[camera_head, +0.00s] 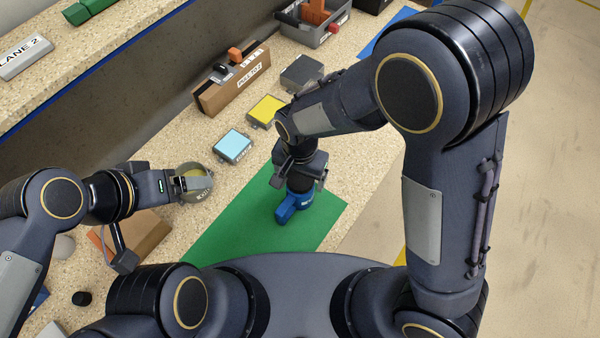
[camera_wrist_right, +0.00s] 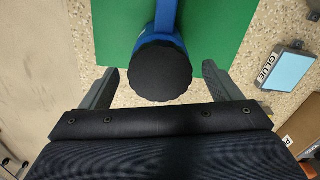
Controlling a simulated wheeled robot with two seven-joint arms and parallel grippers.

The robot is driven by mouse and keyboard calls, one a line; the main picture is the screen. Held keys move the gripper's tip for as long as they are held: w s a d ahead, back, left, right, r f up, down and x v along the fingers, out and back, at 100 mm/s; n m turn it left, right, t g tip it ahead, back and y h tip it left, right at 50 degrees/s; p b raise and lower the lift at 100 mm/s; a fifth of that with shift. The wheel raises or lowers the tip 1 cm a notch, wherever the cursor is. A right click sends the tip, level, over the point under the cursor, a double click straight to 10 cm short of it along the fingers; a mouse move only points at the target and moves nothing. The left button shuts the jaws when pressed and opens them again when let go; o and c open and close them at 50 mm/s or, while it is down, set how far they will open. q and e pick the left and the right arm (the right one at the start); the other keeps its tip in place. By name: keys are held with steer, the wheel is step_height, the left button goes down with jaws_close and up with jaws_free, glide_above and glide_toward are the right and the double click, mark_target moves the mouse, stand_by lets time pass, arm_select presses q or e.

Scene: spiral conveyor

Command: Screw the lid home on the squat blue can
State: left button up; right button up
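The squat blue can (camera_head: 302,197) stands on a green mat (camera_head: 238,225), with a blue arm or handle sticking out at its lower left. In the right wrist view a black lid with a scalloped rim (camera_wrist_right: 160,72) covers the top of the blue can (camera_wrist_right: 150,40); whether it is tight cannot be told. My right gripper (camera_head: 299,182) is above the can. In the wrist view its two fingers (camera_wrist_right: 163,84) are spread apart on either side of the lid, with gaps. My left gripper (camera_head: 178,186) is at a round, labelled tin (camera_head: 198,180), its finger grip unclear.
Cyan (camera_head: 232,147), yellow (camera_head: 267,110) and grey (camera_head: 302,72) pads lie behind the mat. A brown labelled box (camera_head: 232,88) and a grey bin (camera_head: 318,35) stand farther back.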

step_height(320, 180, up, 8)
steer(key=shift+f, duration=0.2)
steer(key=shift+r, duration=0.15)
stand_by(0.6)
steer(key=shift+d+r, duration=0.1)
steer(key=shift+d, duration=0.05)
steer(key=s+d+r+n+t+y, duration=0.1)
steer(key=s+d+r+t, duration=0.1)
steer(key=d, duration=0.4)
steer(key=s+d+r+n+t+y, duration=0.1)
steer(key=s+d+r, duration=0.3)
steer(key=d, duration=0.3)
steer(key=s+d+r+n+t+y, duration=0.1)
steer(key=s+d+r+t, duration=0.1)
steer(key=s+d, duration=0.3)
steer(key=shift+s+d+r+t+y, duration=0.35)
steer(key=shift+d+r, duration=0.35)
steer(key=shift+d, duration=0.5)
